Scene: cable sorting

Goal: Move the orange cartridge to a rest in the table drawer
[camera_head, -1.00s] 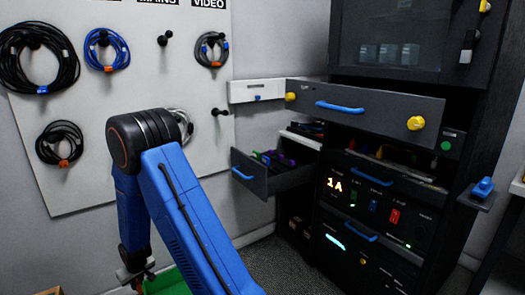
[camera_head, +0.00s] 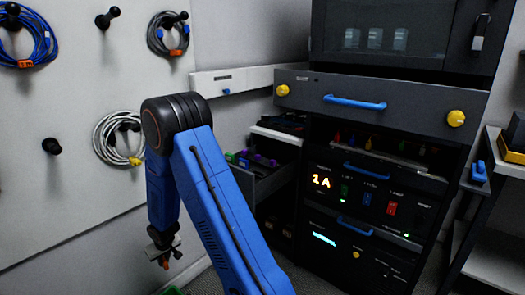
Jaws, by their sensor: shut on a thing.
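My gripper (camera_head: 163,250) hangs at the end of my blue arm, lower left of centre. It is shut on a small orange piece, the orange cartridge (camera_head: 165,263), of which only a little shows below the jaws. A pulled-out dark drawer (camera_head: 272,184) stands right of my arm, with purple, green and blue items inside. A white drawer front (camera_head: 215,82) with a small blue handle is at the wall left of the dark cabinet. I cannot tell which of these is the table drawer. My gripper is apart from both.
The dark cabinet (camera_head: 388,102) has a wide upper drawer front with a blue handle and yellow knobs. Cable coils (camera_head: 120,140) hang on a white pegboard at left. A rack (camera_head: 500,255) stands at right. A bit of a green thing (camera_head: 172,291) shows at the bottom edge.

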